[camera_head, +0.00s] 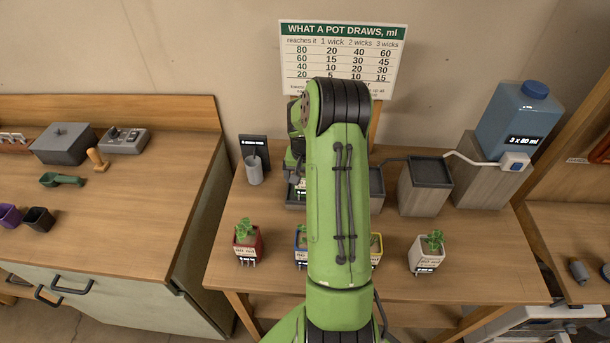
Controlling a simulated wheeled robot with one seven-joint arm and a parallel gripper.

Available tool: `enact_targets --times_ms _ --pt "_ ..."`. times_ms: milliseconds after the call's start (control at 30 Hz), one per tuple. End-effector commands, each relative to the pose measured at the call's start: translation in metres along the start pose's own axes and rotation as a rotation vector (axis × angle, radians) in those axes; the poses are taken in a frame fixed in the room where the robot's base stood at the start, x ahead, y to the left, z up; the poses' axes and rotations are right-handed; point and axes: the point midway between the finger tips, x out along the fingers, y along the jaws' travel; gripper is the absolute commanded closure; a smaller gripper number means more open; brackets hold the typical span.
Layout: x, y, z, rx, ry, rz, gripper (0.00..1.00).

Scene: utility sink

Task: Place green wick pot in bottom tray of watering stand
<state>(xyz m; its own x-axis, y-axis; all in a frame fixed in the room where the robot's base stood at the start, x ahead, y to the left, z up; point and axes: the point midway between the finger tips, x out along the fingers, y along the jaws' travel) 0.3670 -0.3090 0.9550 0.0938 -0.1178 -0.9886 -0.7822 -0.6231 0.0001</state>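The watering stand is a row of stepped grey-wood blocks with dark trays, going down from right to left. Its middle block (425,190) shows clearly, and a lower one (376,188) is partly behind my arm. The lowest dark tray (294,198) shows only at its left part, left of my arm. My gripper (299,180) is over or near that tray and mostly hidden by my own arm. A small pale patch shows there, too small to identify. I cannot make out a green pot; whether one is in my gripper is hidden.
Red (248,243), blue (301,247), yellow (376,250) and white (426,254) pots line the front of the table. A blue water tank (515,120) stands at the right. A grey cup (254,170) and dark sign (253,146) stand at the left. Bare tabletop lies between.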

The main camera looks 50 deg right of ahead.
Motion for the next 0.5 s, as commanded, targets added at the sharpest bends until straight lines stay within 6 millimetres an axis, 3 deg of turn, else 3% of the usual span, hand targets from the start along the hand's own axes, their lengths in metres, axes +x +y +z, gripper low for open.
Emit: enact_targets --times_ms 167,267,500 --pt "-0.002 0.0 0.0 0.0 0.0 0.0 0.06" --pt "-0.015 0.0 -0.002 0.0 0.004 0.0 0.06" --pt "-0.08 -0.001 -0.002 -0.001 0.006 -0.001 0.06"
